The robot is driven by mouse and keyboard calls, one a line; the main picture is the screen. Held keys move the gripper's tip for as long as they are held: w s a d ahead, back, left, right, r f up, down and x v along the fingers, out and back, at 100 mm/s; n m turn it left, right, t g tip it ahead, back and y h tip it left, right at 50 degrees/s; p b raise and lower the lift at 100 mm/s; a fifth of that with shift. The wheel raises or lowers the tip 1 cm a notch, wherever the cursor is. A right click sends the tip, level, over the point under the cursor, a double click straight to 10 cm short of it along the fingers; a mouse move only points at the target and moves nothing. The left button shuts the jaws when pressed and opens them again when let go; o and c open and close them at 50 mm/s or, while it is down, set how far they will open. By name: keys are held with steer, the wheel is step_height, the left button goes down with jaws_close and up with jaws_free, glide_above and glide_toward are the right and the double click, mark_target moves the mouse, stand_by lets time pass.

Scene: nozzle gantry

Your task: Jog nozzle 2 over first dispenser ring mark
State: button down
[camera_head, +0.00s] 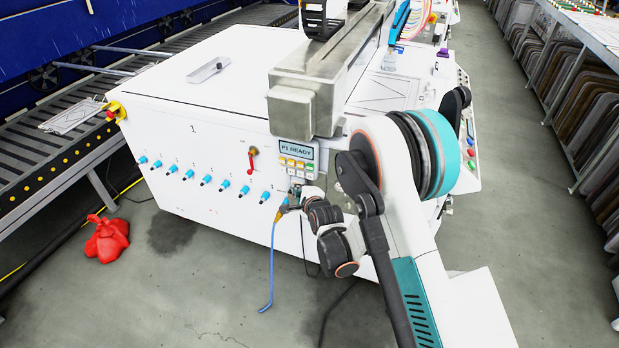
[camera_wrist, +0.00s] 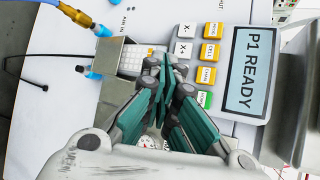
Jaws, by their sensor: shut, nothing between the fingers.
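My gripper (camera_wrist: 163,75) is shut and empty in the wrist view. Its teal and dark fingers point at the control panel, over the lower part of the keys; whether the tips touch is unclear. The display (camera_wrist: 247,72) reads "P1 READY" and shows in the head view too (camera_head: 296,149). Beside it are yellow buttons (camera_wrist: 210,51), a green button (camera_wrist: 205,98) and the white X+ (camera_wrist: 183,48) and X- (camera_wrist: 187,31) keys. My fingers hide some keys. The gantry beam (camera_head: 325,70) carries a black part (camera_head: 322,20) at the top. I cannot make out nozzle 2 or a ring mark.
The white machine body (camera_head: 200,110) has a row of blue fittings (camera_head: 206,181) and a red lever (camera_head: 252,160) in front. A blue hose (camera_head: 271,265) hangs near my wrist. A red bundle (camera_head: 106,239) lies on the floor. Racks stand at right.

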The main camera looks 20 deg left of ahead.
steer(key=shift+s+a, duration=0.1)
steer(key=shift+s, duration=0.9)
stand_by(0.4)
